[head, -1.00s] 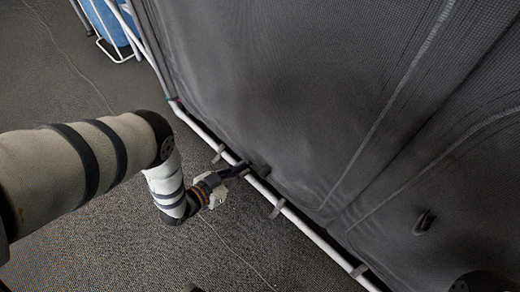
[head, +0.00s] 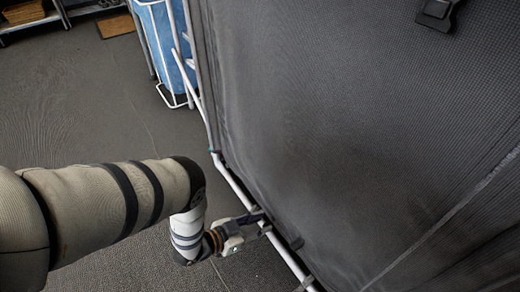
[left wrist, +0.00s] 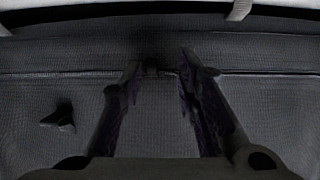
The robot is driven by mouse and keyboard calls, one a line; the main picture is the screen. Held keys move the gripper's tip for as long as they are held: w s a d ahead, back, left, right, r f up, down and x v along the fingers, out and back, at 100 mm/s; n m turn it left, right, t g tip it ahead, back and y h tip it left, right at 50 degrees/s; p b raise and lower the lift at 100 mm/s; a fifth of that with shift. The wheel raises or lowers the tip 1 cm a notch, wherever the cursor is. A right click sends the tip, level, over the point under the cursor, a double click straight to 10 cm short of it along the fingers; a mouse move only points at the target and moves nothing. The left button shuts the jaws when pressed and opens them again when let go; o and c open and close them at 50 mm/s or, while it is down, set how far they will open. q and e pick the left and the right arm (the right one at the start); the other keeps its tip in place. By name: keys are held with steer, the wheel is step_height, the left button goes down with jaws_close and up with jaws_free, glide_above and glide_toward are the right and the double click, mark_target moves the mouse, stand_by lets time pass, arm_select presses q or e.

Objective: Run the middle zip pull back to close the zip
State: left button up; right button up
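My left gripper (head: 262,217) is at the lower edge of the dark mesh awning wall (head: 300,120), beside a white tube. In the left wrist view its two fingers (left wrist: 160,68) are apart, with dark fabric between them. A small dark piece (left wrist: 152,71), perhaps the middle zip pull, shows between the fingertips on a horizontal seam (left wrist: 50,74) that looks like the zip. It is too dark to tell whether a finger touches it. To the right, a thin pale line continues along the seam.
The white tube (head: 235,188) runs along the wall's foot. A dark tab (left wrist: 60,117) sticks out from the fabric left of the fingers. A black buckle (head: 437,14) is high on the wall. A blue container (head: 165,45) in a white frame stands behind.

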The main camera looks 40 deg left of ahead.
arm_select(q)
steer(key=shift+d, duration=0.1)
steer(key=v, duration=1.2)
steer(key=shift+r, duration=0.1)
